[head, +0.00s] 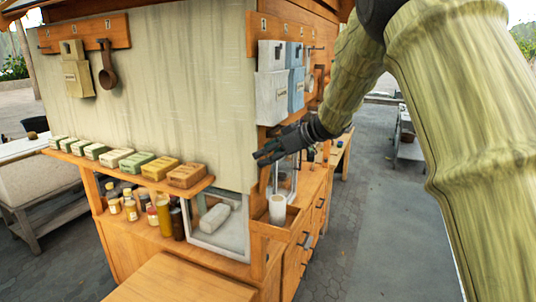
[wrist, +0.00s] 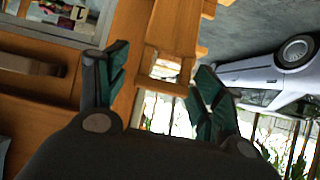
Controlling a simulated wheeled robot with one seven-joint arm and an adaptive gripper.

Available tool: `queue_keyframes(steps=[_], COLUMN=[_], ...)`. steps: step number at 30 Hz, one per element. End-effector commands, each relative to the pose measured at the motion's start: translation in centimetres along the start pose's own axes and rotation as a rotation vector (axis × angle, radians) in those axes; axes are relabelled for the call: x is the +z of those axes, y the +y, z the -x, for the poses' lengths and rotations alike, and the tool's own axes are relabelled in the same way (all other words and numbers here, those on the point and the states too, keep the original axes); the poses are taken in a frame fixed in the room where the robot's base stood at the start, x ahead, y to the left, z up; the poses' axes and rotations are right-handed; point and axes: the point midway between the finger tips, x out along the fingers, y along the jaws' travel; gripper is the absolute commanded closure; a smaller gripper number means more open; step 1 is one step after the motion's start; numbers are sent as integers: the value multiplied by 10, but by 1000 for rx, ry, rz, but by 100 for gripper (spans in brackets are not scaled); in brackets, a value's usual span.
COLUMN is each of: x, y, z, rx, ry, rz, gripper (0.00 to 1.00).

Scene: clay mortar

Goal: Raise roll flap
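A large pale, streaked panel (head: 165,95) hangs down the front of the wooden stall, from below the roof to the shelf; it looks like the roll flap, though I cannot tell for sure. No rolled part or pull shows clearly on it. My gripper (head: 262,157) is at the stall's right corner post, to the right of the panel's lower right edge. In the wrist view my gripper (wrist: 160,68) has its two dark green fingers spread, with nothing held between them. A wooden beam (wrist: 172,28) lies beyond the fingers. I cannot tell whether they touch the stall.
A shelf (head: 205,184) with several soap-like bars runs below the panel, with bottles (head: 152,212) under it. Boxes (head: 272,98) hang above my gripper. A white cup (head: 277,209) stands below it. Paving (head: 365,220) on the right is clear.

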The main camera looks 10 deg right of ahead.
Motion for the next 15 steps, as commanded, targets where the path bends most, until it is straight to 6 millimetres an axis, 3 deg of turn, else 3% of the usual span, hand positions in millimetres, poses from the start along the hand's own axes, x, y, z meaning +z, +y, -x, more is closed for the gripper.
queue_keyframes(steps=[8, 15], x=[-2, -2], y=[0, 1], z=[9, 47], rx=[1, 2], ry=[2, 2], rz=[1, 1], gripper=[33, 33])
